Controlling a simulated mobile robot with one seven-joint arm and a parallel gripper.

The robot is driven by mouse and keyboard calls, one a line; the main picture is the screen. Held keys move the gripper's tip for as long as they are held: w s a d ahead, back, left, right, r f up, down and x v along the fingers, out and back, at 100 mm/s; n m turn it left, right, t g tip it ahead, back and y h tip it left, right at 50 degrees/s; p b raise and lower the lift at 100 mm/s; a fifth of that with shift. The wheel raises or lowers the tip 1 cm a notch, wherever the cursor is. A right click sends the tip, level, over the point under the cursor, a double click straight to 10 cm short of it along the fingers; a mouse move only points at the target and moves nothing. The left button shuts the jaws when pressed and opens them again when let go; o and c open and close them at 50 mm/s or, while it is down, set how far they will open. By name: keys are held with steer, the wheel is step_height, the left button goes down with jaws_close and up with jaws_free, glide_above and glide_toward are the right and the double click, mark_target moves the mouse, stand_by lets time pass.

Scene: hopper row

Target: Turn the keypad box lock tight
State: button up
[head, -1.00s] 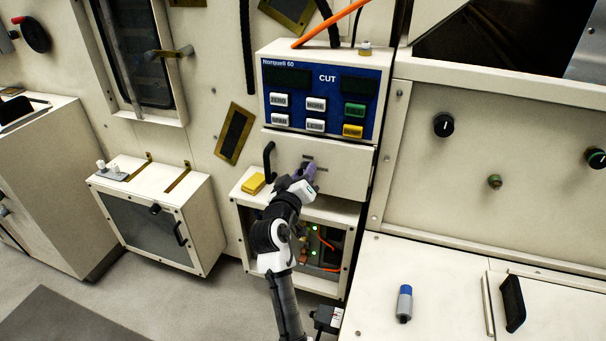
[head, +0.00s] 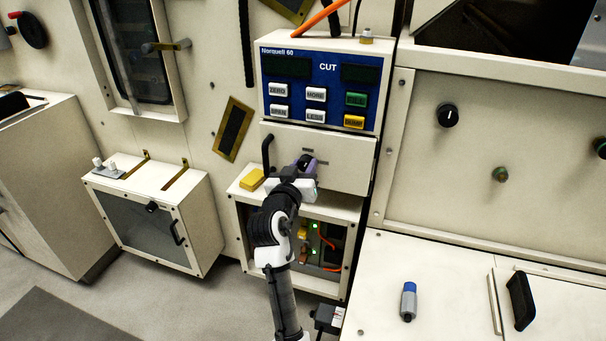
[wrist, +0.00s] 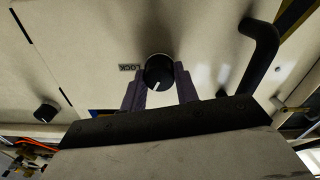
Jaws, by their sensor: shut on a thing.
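The keypad box (head: 318,88) has a blue panel with white, green and yellow buttons, and a cream front plate (head: 345,172) below it. On this plate is the lock, a round black knob (wrist: 158,72) with a white pointer line, beside an upside-down "LOCK" label (wrist: 129,67) in the wrist view. My gripper (wrist: 160,90) has its two purple fingers on either side of the knob and is shut on it. In the head view my gripper (head: 307,165) is against the plate and mostly hides the knob.
A black bar handle (head: 267,153) stands out left of my gripper. A yellow block (head: 252,180) lies on the ledge below. An open bay with wires (head: 318,245) is under it.

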steer(key=m+b, duration=0.4)
steer(key=m, duration=0.2)
steer(key=shift+f+b, duration=0.2)
steer(key=shift+b, duration=0.15)
steer(key=m+b, duration=0.3)
steer(key=m, duration=0.1)
steer(key=shift+m, duration=0.3)
steer(key=shift+r+m+b, duration=0.15)
steer(key=shift+m+b, duration=0.45)
steer(key=shift+m, duration=0.4)
steer(key=shift+d, duration=0.1)
steer(key=o, duration=1)
steer(key=shift+s, duration=0.1)
steer(key=b+v, duration=0.1)
steer(key=v, duration=1.2)
steer(key=shift+s, duration=0.35)
